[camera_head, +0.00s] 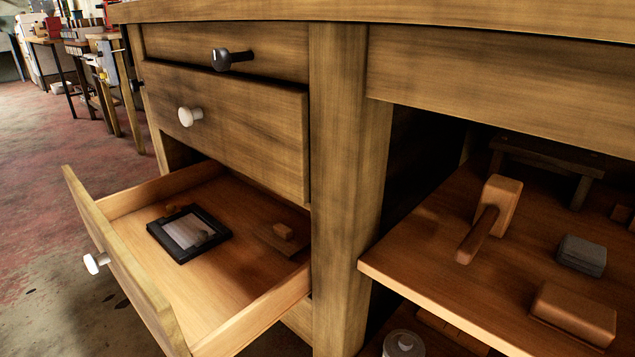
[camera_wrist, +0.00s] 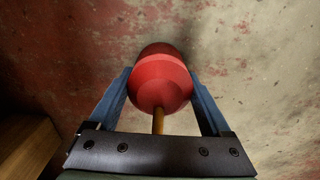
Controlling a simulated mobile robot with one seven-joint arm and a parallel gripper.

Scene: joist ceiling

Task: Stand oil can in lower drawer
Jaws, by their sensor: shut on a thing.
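The lower drawer (camera_head: 255,319) is pulled open at the left of the workbench in the head view. It holds a black-framed flat piece and a small wooden block, with bare floor around them. In the wrist view, my gripper (camera_wrist: 161,90) is shut on the red oil can (camera_wrist: 161,75), with a blue finger on each side. A thin brass-coloured spout points toward the gripper's palm. Concrete floor shows behind the can. The can and my gripper are not in the head view.
The black-framed piece (camera_head: 189,233) lies mid-drawer, and the wooden block (camera_head: 283,231) sits near its right side. A mallet (camera_head: 489,218) and several blocks rest on the right shelf (camera_head: 420,262). A wooden edge (camera_wrist: 25,150) shows in the wrist view.

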